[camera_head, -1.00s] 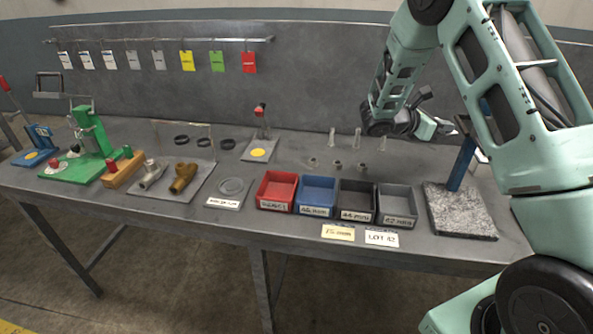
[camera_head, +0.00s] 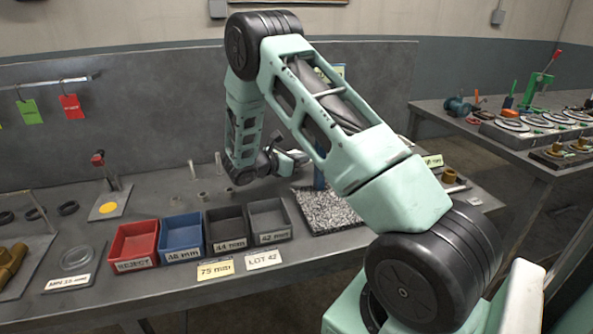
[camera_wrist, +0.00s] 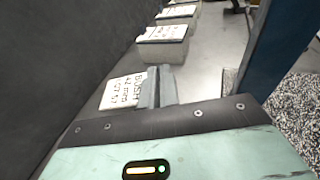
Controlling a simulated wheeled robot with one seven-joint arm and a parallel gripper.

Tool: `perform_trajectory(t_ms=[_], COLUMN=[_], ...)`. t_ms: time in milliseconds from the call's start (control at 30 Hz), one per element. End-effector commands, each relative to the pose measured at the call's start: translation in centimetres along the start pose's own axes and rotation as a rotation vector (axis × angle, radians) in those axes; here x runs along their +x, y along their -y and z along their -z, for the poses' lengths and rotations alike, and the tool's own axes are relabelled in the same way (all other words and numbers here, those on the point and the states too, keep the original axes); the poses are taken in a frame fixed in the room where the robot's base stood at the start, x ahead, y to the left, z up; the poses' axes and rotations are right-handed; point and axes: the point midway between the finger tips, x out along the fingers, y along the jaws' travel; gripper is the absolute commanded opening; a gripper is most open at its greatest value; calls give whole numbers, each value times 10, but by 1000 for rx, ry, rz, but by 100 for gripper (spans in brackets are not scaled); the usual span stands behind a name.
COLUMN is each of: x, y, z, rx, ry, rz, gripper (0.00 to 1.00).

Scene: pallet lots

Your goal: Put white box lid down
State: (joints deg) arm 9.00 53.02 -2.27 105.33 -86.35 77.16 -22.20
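A white box lid (camera_wrist: 122,92) printed "BUSH 42 mm" lies just left of my gripper's fingers in the wrist view. Its lower and right parts are hidden behind my gripper. My gripper (camera_wrist: 160,86) shows grey fingers close together, beside or on the lid's right edge; whether they grip it I cannot tell. In the head view my gripper (camera_head: 298,158) is low over the back of the bench, behind the grey bin.
A blue post (camera_wrist: 268,45) rises from a speckled slab (camera_head: 328,212) right of my gripper. Red (camera_head: 134,244), blue (camera_head: 181,236), dark and grey bins (camera_head: 269,222) line the front edge. A dark wall (camera_wrist: 55,60) is close on the left. A second bench (camera_head: 540,152) stands right.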

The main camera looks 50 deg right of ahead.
Motion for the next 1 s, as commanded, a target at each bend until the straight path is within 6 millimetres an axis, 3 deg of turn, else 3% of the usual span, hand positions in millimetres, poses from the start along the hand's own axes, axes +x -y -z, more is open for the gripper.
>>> perform_trajectory(t_ms=[333, 733, 800, 833, 1000], x=[8, 9, 8, 8, 9], y=[0, 0, 0, 0, 0], z=[37, 44, 43, 43, 42], rx=[-1, 2, 2, 2, 2], ry=[0, 1, 0, 0, 0], rz=[1, -1, 0, 0, 0], gripper=[0, 0, 20, 25, 25])
